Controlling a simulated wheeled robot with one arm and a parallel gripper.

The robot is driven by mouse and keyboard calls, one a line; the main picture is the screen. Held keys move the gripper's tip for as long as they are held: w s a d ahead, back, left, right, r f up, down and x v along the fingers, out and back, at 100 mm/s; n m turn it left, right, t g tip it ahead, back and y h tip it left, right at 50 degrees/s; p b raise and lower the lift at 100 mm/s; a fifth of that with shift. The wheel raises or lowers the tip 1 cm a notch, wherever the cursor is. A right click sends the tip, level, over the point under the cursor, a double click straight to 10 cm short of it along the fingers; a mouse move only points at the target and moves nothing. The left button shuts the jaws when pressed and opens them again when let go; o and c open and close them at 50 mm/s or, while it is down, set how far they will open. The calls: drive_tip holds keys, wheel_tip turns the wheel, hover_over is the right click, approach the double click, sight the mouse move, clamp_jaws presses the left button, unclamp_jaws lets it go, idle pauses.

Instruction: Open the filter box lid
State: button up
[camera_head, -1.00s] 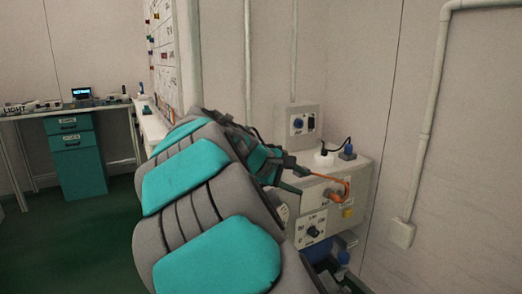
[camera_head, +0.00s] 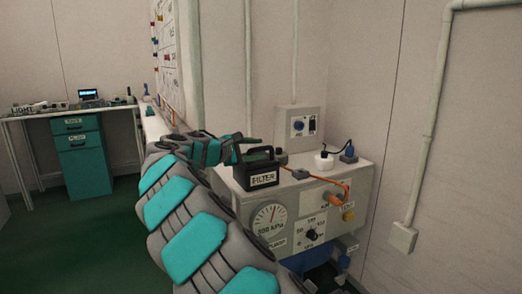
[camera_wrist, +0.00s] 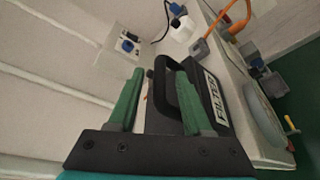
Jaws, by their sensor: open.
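The filter box (camera_head: 262,178) is a small black box with a white FILTER label, standing on top of the light grey machine cabinet. A dark loop handle (camera_head: 261,151) rises from its top; the lid looks closed. My gripper (camera_head: 249,146) is at the box's upper left, close to the handle. In the wrist view my gripper (camera_wrist: 160,74) has its two green fingers apart with nothing held. The handle (camera_wrist: 160,84) shows between and beyond the fingers, and the right finger overlaps part of the filter box (camera_wrist: 217,103). I cannot tell whether a finger touches the handle.
The cabinet (camera_head: 330,222) carries a pressure gauge (camera_head: 270,224), a dial (camera_head: 312,235) and an orange hose (camera_head: 322,178). A white bottle (camera_head: 324,161) and a blue-topped part stand behind the box on the right. A wall socket panel (camera_head: 299,126) is behind. Open floor lies left.

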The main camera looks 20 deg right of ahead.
drive_tip(key=shift+x, duration=1)
clamp_jaws()
idle(0.8)
